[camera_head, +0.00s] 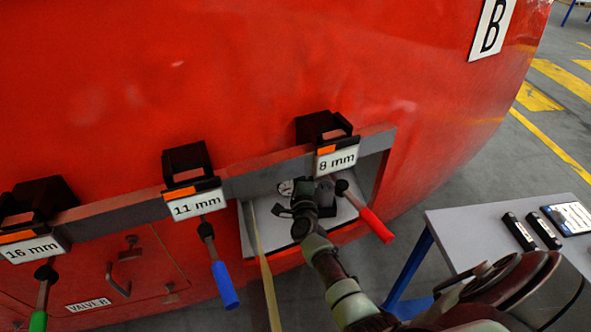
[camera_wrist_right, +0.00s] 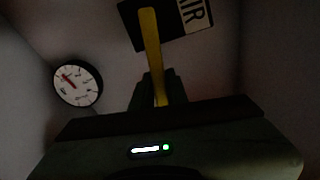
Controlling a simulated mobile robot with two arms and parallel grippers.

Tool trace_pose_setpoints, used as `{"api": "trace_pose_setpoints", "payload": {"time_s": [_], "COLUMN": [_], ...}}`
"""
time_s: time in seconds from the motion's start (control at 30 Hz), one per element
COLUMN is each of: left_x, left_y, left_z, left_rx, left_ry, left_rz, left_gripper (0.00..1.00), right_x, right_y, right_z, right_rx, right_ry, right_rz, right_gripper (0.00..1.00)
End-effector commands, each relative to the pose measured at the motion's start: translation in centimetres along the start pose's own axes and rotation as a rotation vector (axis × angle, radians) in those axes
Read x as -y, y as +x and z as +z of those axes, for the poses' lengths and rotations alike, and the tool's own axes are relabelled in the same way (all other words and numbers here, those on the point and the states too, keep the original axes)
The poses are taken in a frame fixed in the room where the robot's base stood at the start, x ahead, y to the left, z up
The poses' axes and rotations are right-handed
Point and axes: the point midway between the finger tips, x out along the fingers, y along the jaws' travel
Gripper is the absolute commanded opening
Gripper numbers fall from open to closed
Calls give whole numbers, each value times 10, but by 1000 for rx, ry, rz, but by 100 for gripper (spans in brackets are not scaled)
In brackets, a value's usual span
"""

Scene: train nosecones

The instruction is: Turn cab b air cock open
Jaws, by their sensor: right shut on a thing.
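The air cock shows in the right wrist view as a long yellow lever (camera_wrist_right: 150,50) in front of a dark label plate whose visible letters read "IR" (camera_wrist_right: 194,14). The lever stands nearly upright in that picture. My right gripper (camera_wrist_right: 158,93) is shut on the lever's lower end, with a dark finger on each side of it. In the head view my right gripper (camera_head: 305,200) reaches into the open recess (camera_head: 262,225) in the red cab nose under the "B" plate (camera_head: 492,27). The gripper hides the lever there. My left gripper is not in view.
A round white gauge (camera_wrist_right: 78,82) sits left of the lever. Tools hang from holders marked 16 mm, 11 mm and 8 mm: green (camera_head: 39,320), blue (camera_head: 224,285) and red (camera_head: 376,225) handles. The red one hangs close beside my right gripper. A table (camera_head: 470,225) stands at the right.

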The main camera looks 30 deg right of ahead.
Motion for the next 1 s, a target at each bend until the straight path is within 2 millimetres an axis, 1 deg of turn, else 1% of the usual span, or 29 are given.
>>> {"api": "trace_pose_setpoints", "payload": {"time_s": [0.03, 0.1, 0.4, 0.93, 0.97, 1.0], "left_x": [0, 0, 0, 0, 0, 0], "left_y": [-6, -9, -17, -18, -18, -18], "left_z": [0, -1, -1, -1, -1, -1], "left_rx": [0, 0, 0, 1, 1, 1], "left_ry": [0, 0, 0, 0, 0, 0], "left_rz": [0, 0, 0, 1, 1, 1], "left_gripper": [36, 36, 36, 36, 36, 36], "right_x": [3, 6, 11, 12, 12, 12], "right_y": [-1, -1, -1, 0, 0, 0], "right_z": [1, 1, 1, 1, 1, 1], "right_rx": [0, 0, 1, 1, 1, 1], "right_ry": [-30, -69, -172, -193, -193, -192], "right_rz": [4, 4, 3, 2, 2, 2], "right_gripper": [0, 0, 0, 0, 23, 34]}}
